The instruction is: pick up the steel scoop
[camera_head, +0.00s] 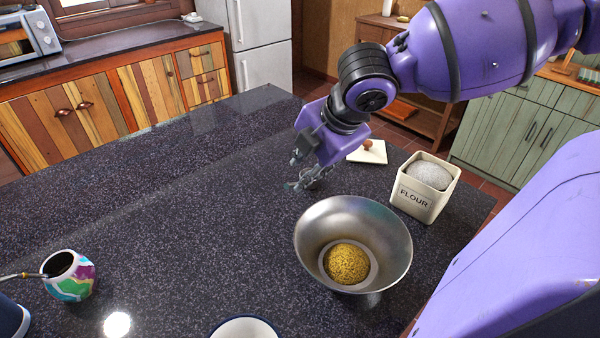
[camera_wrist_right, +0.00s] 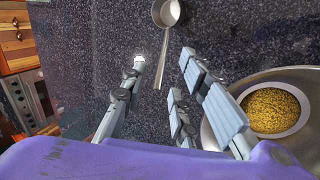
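The steel scoop (camera_wrist_right: 168,12) lies on the dark speckled counter at the top of the right wrist view, its thin handle pointing down the picture. My right gripper (camera_wrist_right: 163,60) is open, with the handle showing between its fingers; I see no grip on it. In the head view my right gripper (camera_head: 304,177) is low over the counter, behind the steel bowl. There the scoop is hard to tell apart from the fingers. My left gripper is not in view.
The steel bowl (camera_head: 398,225) holding yellow grain stands close to my right gripper. A painted gourd (camera_head: 72,284) and a blue-rimmed dish (camera_head: 245,320) are nearer. The counter's left-middle is clear.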

